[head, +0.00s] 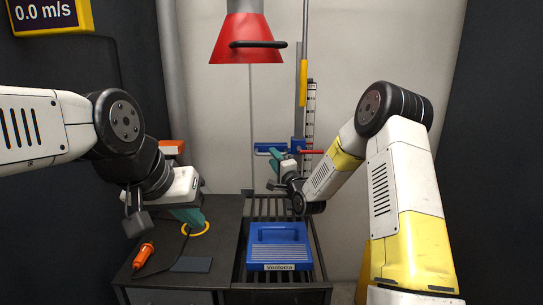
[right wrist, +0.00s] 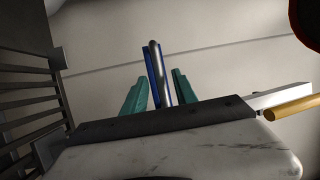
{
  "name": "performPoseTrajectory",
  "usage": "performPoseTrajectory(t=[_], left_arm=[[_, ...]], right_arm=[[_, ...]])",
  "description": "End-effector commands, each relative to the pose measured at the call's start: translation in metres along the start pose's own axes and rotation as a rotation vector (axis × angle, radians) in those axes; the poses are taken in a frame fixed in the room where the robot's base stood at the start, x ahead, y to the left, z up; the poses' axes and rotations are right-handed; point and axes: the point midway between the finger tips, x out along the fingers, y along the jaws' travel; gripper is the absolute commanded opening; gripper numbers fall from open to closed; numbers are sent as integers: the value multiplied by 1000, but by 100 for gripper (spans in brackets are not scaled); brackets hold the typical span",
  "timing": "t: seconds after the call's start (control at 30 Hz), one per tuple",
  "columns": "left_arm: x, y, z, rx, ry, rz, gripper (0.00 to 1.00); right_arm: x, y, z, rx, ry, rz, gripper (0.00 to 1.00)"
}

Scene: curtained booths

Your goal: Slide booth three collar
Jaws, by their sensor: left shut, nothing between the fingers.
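A blue collar (head: 297,145) sits on a vertical post beside a black-and-white scale. A red lever (head: 312,152) sticks out to its right and a blue bar (head: 268,147) to its left. My left gripper (head: 192,217) is shut and empty, low over the dark bench at left.
A red hood (head: 247,40) with a black handle hangs above. A blue case (head: 279,250) lies on the slatted rack (head: 238,275). An orange tool (head: 143,256) and a yellow ring (head: 197,229) are on the bench (head: 222,225). Dark curtains flank both sides.

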Motion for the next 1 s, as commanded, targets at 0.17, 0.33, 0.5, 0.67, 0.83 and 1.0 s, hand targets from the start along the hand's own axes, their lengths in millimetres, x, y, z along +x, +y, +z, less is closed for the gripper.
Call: performPoseTrajectory(t=[0.17,0.33,0.5,0.67,0.83,1.0], left_arm=[[0,0,0,0,0,0,0],[0,0,0,0,0,0,0],[0,0,0,0,0,0,0],[0,0,0,0,0,0,0],[0,0,0,0,0,0,0],[0,0,0,0,0,0,0]], right_arm=[[24,0,0,-1,0,0,34],[33,0,1,-1,0,1,34],[34,0,0,-1,0,2,34],[33,0,0,-1,0,2,14],[33,0,0,-1,0,1,0],[33,0,0,-2,0,1,0]])
